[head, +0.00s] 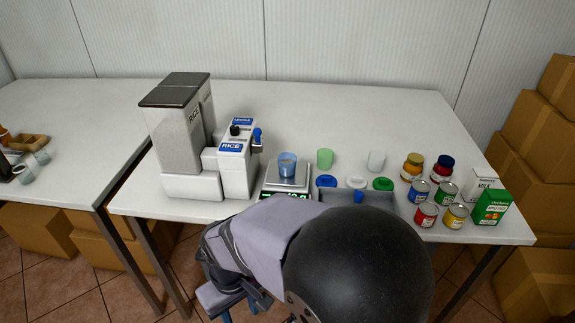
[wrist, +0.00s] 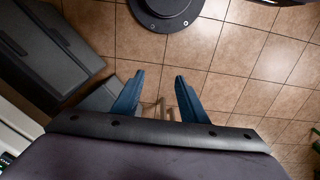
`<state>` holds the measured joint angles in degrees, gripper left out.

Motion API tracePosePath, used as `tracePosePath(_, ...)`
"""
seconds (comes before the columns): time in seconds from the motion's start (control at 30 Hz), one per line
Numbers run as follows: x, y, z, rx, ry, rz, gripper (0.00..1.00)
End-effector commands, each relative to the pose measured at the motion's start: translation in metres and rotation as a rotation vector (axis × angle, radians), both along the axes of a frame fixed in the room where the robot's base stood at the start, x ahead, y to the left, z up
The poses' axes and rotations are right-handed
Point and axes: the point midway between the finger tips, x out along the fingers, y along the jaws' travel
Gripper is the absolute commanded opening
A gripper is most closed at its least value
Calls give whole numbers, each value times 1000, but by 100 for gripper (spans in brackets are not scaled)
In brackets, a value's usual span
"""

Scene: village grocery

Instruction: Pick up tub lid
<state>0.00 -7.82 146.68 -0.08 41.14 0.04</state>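Three lids lie in a row on the white table: a blue lid (head: 326,181), a pale grey-white lid (head: 357,182) and a green lid (head: 383,184). Behind them stand a green tub (head: 325,158) and a whitish tub (head: 376,161). A blue tub (head: 287,167) stands on the scale (head: 287,182). My gripper (wrist: 160,80) shows in the wrist view with its two blue fingers apart and nothing between them. It points down at the tiled floor, away from the lids. No lid shows in the wrist view.
A rice dispenser (head: 233,160) stands left of the scale. Jars and cans (head: 421,190) and cartons (head: 491,207) crowd the right end. A grey tray (head: 395,207), partly hidden by my arm, lies before the lids. The table's back strip (head: 340,110) is clear.

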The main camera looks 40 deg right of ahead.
Motion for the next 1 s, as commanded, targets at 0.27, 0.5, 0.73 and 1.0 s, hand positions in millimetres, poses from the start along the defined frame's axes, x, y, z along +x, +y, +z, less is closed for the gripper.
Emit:
tracePosePath(0.27,0,0,0,0,0,0,60)
tracePosePath(0.5,0,0,0,0,0,0,60)
tracePosePath(0.73,14,-7,12,13,-11,-138,60)
tracePosePath(1.0,80,-65,59,89,-65,-873,60)
